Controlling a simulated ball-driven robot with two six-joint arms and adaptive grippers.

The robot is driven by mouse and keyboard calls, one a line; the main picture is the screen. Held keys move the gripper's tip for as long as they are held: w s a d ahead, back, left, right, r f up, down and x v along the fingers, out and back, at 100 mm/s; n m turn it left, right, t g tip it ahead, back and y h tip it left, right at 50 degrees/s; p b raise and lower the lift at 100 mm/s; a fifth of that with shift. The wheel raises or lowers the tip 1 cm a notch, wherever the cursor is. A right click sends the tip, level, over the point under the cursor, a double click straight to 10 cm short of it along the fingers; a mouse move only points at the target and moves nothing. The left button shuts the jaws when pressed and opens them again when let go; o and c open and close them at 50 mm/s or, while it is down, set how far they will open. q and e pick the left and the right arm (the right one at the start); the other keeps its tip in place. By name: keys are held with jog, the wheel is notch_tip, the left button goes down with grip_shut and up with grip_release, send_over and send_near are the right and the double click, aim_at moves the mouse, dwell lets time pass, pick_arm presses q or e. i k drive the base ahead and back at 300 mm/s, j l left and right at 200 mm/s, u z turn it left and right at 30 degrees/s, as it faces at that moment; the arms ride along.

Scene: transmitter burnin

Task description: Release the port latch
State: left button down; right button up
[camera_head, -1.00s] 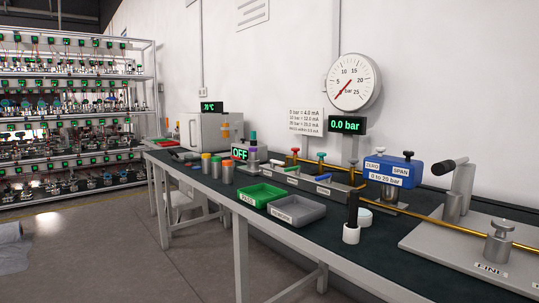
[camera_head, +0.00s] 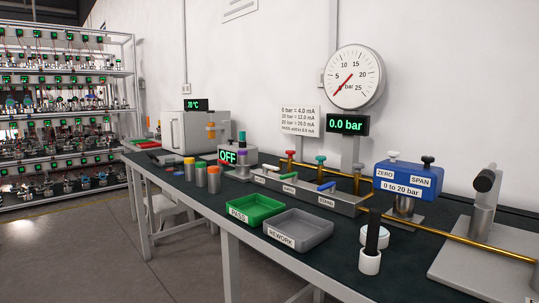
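No part is marked as the port latch, and I cannot tell which one it is. A blue transmitter box (camera_head: 408,186) labelled ZERO, SPAN and 0 to 20 bar stands on a metal stem on the bench. A brass pipe (camera_head: 466,242) runs right from near its foot. At the right edge a grey post with a black-ended lever (camera_head: 485,190) rises by a grey plate (camera_head: 470,268). The lever is tilted. A grey valve manifold (camera_head: 309,191) with red, teal, green and blue handles lies left of the transmitter. Neither gripper is in view.
A green PASS tray (camera_head: 255,204) and grey REWORK tray (camera_head: 298,229) sit at the front edge. A white cup (camera_head: 370,262) holds an upright black rod. The gauge display (camera_head: 347,124) reads 0.0 bar; another display (camera_head: 228,157) reads OFF.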

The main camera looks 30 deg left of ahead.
aim_at(220, 162)
jog(key=i+j, duration=0.15)
jog(key=j, duration=0.25)
jog(key=i+j+z, duration=0.15)
jog(key=j, duration=0.25)
jog(key=i+j, duration=0.2)
jog(key=j, duration=0.2)
jog(key=i+j+z, duration=0.15)
jog(key=j, duration=0.3)
jog(key=i+j, duration=0.15)
jog(key=j, duration=0.25)
jog(key=i+j+z, duration=0.15)
jog(key=j, duration=0.3)
